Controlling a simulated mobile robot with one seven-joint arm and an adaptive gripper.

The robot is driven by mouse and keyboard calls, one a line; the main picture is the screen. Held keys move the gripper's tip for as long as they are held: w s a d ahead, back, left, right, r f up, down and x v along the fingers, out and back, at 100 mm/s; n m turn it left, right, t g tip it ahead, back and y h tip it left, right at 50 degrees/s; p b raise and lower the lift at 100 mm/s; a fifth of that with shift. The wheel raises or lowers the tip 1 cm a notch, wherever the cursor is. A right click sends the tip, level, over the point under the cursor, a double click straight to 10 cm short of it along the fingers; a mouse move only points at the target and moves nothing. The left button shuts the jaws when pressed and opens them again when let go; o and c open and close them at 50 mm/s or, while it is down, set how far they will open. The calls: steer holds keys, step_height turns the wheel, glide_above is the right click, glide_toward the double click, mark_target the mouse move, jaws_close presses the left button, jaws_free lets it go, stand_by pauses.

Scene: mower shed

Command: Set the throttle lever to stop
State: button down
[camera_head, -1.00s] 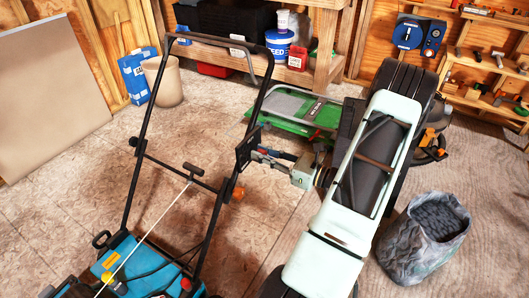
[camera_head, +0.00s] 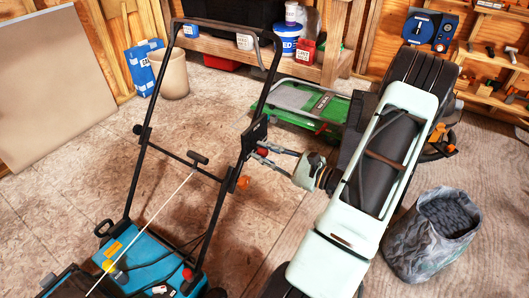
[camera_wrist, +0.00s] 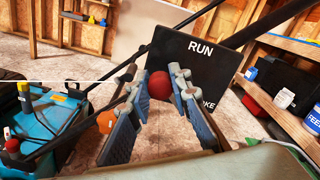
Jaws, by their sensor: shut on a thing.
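The throttle lever's red ball knob (camera_wrist: 160,85) sits between the fingers of my gripper (camera_wrist: 158,92) in the wrist view. The fingers are shut on it. In the head view, my gripper (camera_head: 266,153) reaches the knob (camera_head: 262,152) from the right, beside the mower's handle. A black plate (camera_wrist: 196,62) stands behind the knob with "RUN" at its top. A lower word ending in "KE" is partly hidden by a finger. No stop mark is readable. The plate also shows edge-on in the head view (camera_head: 254,136).
The blue mower (camera_head: 145,265) stands at lower left, with its black handle frame (camera_head: 140,180) rising beside my arm. An orange knob (camera_head: 243,182) is just below the plate. A grey bag (camera_head: 425,245) stands right of my arm. Open floor lies left of the mower.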

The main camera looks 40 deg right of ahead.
stand_by(0.4)
steer(key=c, duration=1.7)
jaws_free()
steer(key=shift+c, duration=0.2)
steer(key=v, duration=1.2)
steer(key=shift+f, duration=0.1)
